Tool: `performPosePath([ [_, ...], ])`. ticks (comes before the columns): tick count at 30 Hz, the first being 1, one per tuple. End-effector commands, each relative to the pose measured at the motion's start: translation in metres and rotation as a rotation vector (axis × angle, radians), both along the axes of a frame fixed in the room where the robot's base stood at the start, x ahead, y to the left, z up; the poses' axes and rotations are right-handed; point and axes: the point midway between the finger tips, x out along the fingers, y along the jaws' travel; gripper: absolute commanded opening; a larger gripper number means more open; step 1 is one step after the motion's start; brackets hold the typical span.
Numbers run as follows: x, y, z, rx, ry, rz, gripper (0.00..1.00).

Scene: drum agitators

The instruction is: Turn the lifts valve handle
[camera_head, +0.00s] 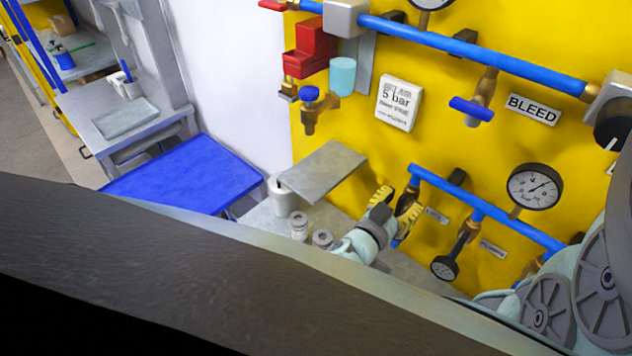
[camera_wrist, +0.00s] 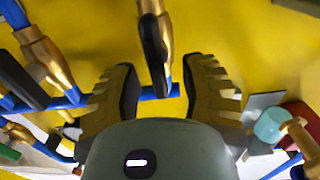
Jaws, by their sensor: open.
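The lifts valve handle is a black lever (camera_wrist: 152,45) on a brass valve body (camera_wrist: 166,45), seen upright at the top middle of the wrist view. In the head view, this valve (camera_head: 407,200) hangs at the left end of the lower blue pipe and is partly hidden by my gripper (camera_head: 396,205). My gripper is open, with its ribbed fingers on either side of the lever in the wrist view (camera_wrist: 160,75). Whether either finger touches the lever cannot be told. A small label (camera_head: 436,215) beside the valve is too small to read surely.
Above are a blue BLEED handle (camera_head: 471,109) and a "5 bar" sign (camera_head: 398,103). A grey plate (camera_head: 322,171) and white cylinder (camera_head: 282,196) stand left of my gripper.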

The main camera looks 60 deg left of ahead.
Motion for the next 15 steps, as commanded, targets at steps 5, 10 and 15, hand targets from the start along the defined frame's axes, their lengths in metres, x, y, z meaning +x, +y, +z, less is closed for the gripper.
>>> performPosePath([
  [5,0.0052,0.0000,0.0010,0.002,-0.003,-0.004,0.42],
  [10,0.0051,-0.0001,0.0008,0.001,-0.003,-0.004,0.42],
  [15,0.0049,-0.0001,0.0009,0.001,-0.003,-0.004,0.35],
])
